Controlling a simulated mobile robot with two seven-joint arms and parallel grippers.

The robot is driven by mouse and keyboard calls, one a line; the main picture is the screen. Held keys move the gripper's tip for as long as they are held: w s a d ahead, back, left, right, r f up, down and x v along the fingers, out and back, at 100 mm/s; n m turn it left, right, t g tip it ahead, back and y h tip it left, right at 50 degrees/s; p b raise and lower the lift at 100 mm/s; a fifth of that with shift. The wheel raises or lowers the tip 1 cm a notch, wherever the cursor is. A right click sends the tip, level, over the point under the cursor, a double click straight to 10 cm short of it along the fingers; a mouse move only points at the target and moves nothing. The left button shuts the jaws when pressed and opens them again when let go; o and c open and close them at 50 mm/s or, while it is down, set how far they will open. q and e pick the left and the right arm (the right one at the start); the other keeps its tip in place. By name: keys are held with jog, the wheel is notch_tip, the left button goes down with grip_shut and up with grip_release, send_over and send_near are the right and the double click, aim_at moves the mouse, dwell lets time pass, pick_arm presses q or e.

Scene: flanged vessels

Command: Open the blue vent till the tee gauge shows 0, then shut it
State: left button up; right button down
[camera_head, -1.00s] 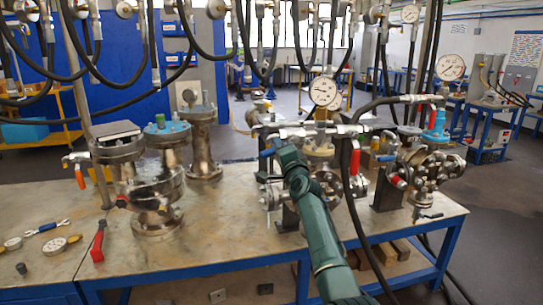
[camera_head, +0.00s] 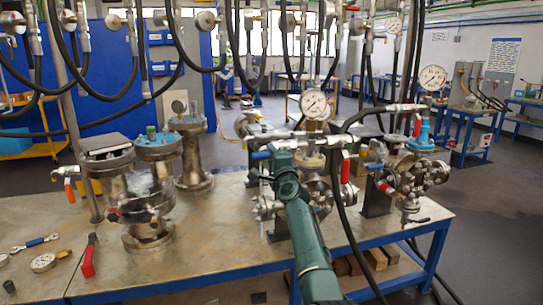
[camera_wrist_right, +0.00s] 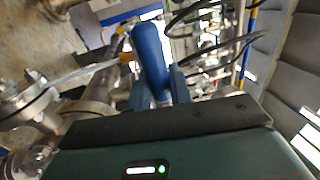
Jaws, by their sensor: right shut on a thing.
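The blue vent handle (camera_wrist_right: 150,55) stands out between the fingers of my right gripper (camera_wrist_right: 160,92) in the right wrist view. The gripper is shut on it. In the head view my right gripper (camera_head: 270,155) is at the left side of the tee assembly, and a bit of the blue handle (camera_head: 261,155) shows beside it. The round white tee gauge (camera_head: 314,103) stands above the assembly; its needle is too small to read surely. The vent's body is partly hidden by my arm. My left gripper is not in view.
A red-handled valve (camera_head: 345,167) and a black hose (camera_head: 345,235) are close right of my arm. Another gauge (camera_head: 432,77) stands farther right. Flanged vessels (camera_head: 148,205) stand left on the bench (camera_head: 200,260). Hoses hang overhead. The bench's front middle is clear.

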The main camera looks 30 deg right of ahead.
jog(key=shift+r, duration=0.2)
jog(key=c, duration=1.3)
grip_release()
jog(key=shift+f, duration=0.1)
jog(key=v, duration=1.3)
jog(key=shift+s, duration=0.1)
jog(key=shift+f, duration=0.1)
